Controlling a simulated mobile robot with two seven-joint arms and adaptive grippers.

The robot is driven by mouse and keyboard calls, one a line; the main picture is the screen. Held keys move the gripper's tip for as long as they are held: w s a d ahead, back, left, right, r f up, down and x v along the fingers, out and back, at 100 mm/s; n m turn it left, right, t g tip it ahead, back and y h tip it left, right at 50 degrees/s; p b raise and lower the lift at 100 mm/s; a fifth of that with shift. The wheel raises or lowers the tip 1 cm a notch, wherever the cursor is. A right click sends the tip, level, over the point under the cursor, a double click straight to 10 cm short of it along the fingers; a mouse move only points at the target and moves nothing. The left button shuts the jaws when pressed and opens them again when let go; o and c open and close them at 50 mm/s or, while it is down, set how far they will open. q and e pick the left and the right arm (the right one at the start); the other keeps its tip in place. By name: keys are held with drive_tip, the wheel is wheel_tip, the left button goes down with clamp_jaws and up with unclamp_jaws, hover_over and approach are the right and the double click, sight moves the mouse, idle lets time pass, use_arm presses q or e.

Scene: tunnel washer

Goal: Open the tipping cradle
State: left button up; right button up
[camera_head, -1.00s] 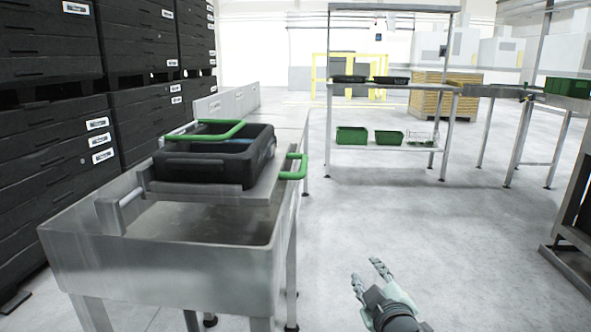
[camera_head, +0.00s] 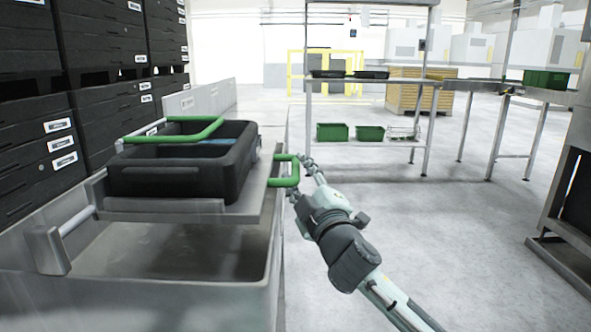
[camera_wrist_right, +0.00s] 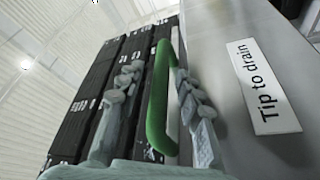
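The tipping cradle (camera_head: 262,185) is a grey metal plate on a pivot rod above a steel basin. A black crate (camera_head: 180,180) sits on it, with a green bar (camera_head: 175,138) across its top. A green handle (camera_head: 296,171) sticks out from the cradle's right side. My right gripper (camera_head: 305,178) is at this handle. In the right wrist view the green handle (camera_wrist_right: 158,100) stands between the two spread fingers of my right gripper (camera_wrist_right: 160,95), with gaps visible beside it. My left gripper is not in view.
The steel basin (camera_head: 180,312) lies below the cradle. A "Tip to drain" label (camera_wrist_right: 264,85) is on the metal beside the handle. Stacked black crates (camera_head: 110,40) stand at the left. A shelf rack (camera_head: 370,143) stands further back.

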drive_tip(key=shift+x, duration=0.8)
clamp_jaws()
